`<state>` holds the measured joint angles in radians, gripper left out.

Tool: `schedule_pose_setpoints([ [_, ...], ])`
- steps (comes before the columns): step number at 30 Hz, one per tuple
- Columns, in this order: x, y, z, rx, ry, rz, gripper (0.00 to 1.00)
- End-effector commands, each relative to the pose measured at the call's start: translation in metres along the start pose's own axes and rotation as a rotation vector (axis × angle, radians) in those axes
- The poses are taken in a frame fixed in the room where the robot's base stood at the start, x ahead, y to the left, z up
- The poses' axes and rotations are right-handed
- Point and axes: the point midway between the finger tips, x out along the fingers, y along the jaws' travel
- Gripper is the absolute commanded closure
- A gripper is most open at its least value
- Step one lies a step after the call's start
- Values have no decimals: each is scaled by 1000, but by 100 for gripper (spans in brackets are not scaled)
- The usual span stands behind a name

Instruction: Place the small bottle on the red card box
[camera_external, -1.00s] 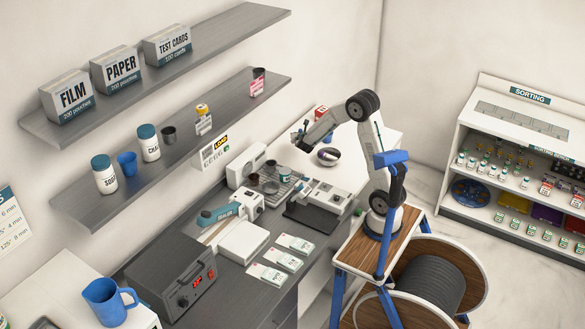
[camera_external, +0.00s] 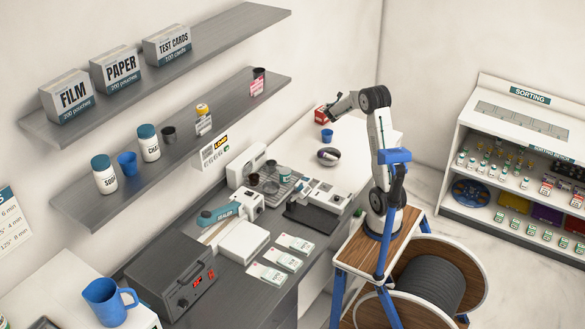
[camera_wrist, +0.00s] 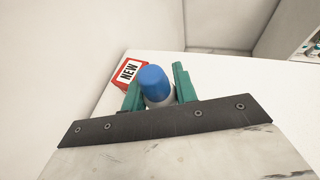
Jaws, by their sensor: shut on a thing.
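The small bottle (camera_wrist: 155,82), white with a blue cap, stands between the green fingers of my gripper (camera_wrist: 158,92) in the wrist view. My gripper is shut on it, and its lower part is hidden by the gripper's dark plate. The red card box (camera_wrist: 129,73), marked NEW, lies beyond and to the left of the bottle in the wrist view. In the external view the red card box (camera_external: 321,115) sits at the far end of the counter by the wall. My gripper (camera_external: 333,108) is close beside it there; the held bottle cannot be made out.
Dark cups on a tray (camera_external: 283,188) and devices fill the nearer counter. The wall shelf (camera_external: 180,150) runs along the left.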

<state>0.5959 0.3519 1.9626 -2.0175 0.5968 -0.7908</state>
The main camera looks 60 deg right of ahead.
Motion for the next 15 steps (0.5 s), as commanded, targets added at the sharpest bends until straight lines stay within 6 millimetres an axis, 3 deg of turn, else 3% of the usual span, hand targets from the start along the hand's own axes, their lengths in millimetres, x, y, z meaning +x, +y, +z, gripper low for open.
schedule_pose_setpoints([
  [15, 102, 71, 26, -3, 1, 1, 94],
])
